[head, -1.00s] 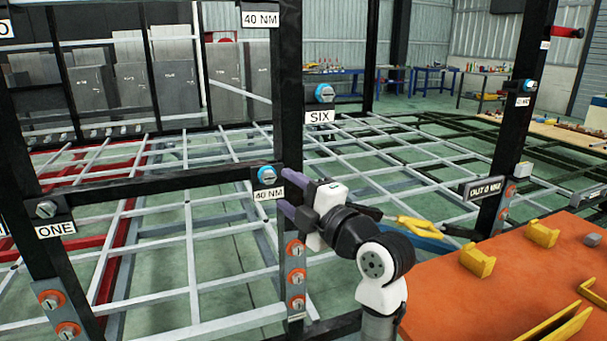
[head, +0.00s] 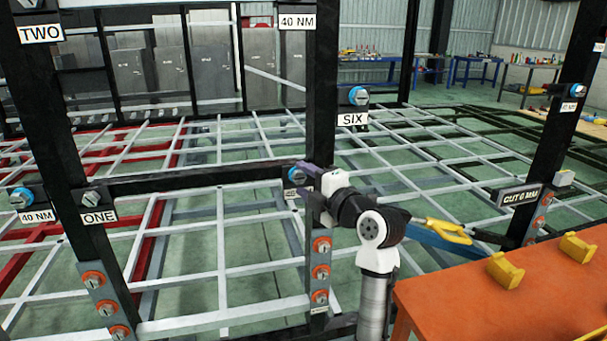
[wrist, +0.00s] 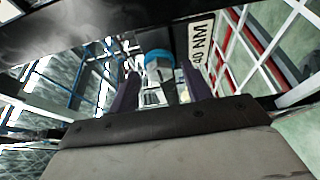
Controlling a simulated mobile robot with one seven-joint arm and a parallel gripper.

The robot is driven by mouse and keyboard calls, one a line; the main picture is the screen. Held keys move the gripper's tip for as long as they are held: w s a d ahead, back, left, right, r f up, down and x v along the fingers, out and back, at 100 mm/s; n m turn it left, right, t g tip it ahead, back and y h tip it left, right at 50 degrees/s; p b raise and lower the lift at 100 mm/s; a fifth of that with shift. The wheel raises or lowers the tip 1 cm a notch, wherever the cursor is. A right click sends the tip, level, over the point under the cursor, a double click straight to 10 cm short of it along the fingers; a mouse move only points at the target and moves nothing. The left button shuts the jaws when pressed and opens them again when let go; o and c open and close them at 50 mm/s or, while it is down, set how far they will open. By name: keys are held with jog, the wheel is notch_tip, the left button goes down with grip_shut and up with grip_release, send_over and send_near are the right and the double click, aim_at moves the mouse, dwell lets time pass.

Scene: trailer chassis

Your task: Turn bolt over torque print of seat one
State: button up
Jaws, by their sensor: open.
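The blue-collared bolt (head: 297,175) sits on the dark post at the right end of the crossbar. A 40 NM print (head: 292,194) is below it, partly hidden by my gripper. In the wrist view the bolt's blue collar (wrist: 158,62) and the 40 NM print (wrist: 200,45) show ahead. My gripper (wrist: 160,78) is open, with its purple fingers on either side of the bolt; contact cannot be told.
The dark crossbar (head: 190,184) runs between the posts close to my gripper. A bracket with orange-ringed bolts (head: 321,272) is below it. An orange table (head: 500,310) with yellow holders stands at the right. The SIX label (head: 352,119) is farther back.

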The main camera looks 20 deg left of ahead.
jog(key=shift+w+a, duration=0.3)
jog(key=shift+a, duration=0.2)
jog(key=c, duration=1)
jog(key=shift+f+m+b, duration=0.15)
jog(key=shift+m+b, duration=0.15)
jog(key=shift+b, duration=0.05)
